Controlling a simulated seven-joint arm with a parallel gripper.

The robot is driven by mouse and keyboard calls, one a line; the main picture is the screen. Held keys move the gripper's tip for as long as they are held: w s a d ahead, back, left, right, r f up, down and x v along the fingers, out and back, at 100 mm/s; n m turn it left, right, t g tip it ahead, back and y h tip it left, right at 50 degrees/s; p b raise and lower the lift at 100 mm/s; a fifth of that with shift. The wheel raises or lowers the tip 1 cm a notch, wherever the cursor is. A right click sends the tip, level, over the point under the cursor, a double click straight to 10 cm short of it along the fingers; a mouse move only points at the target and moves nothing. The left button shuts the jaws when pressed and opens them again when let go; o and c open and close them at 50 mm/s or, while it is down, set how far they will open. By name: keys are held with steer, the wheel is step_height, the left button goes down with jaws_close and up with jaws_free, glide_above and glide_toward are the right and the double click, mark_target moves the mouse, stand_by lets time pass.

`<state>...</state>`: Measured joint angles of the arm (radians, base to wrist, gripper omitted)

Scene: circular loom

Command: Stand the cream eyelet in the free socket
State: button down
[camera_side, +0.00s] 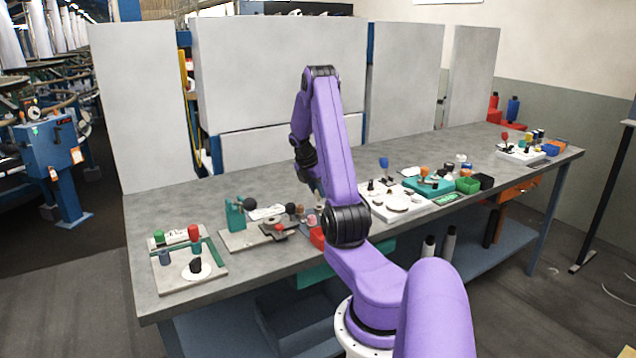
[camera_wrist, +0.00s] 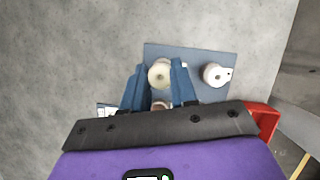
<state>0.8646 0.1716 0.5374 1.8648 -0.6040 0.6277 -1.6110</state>
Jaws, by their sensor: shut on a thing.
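In the wrist view, my gripper (camera_wrist: 160,68) has its two blue fingers closed on the cream eyelet (camera_wrist: 160,74), a round cream piece seen from above. It is over the blue-grey plate (camera_wrist: 190,52), left of a white eyelet (camera_wrist: 213,76) that stands on the plate. A pinkish piece (camera_wrist: 160,105) shows partly between the fingers, nearer the gripper body. I cannot see the free socket; the eyelet and fingers cover that part of the plate. I cannot tell whether the eyelet touches the plate. In the side view my arm hides most of the gripper.
A red bin (camera_wrist: 262,118) is right of the gripper body, near the table edge. Grey tabletop left of the plate is clear. In the side view, a board with red and green pieces (camera_side: 190,275) lies left, and a white board (camera_side: 395,205) lies right.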

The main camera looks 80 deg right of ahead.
mark_target(316, 191)
steer(key=shift+f, duration=0.25)
steer(key=shift+f, duration=1.5)
steer(key=c, duration=0.8)
jaws_free()
steer(key=shift+r, duration=0.1)
steer(key=v, duration=1.7)
steer(key=shift+r, duration=0.2)
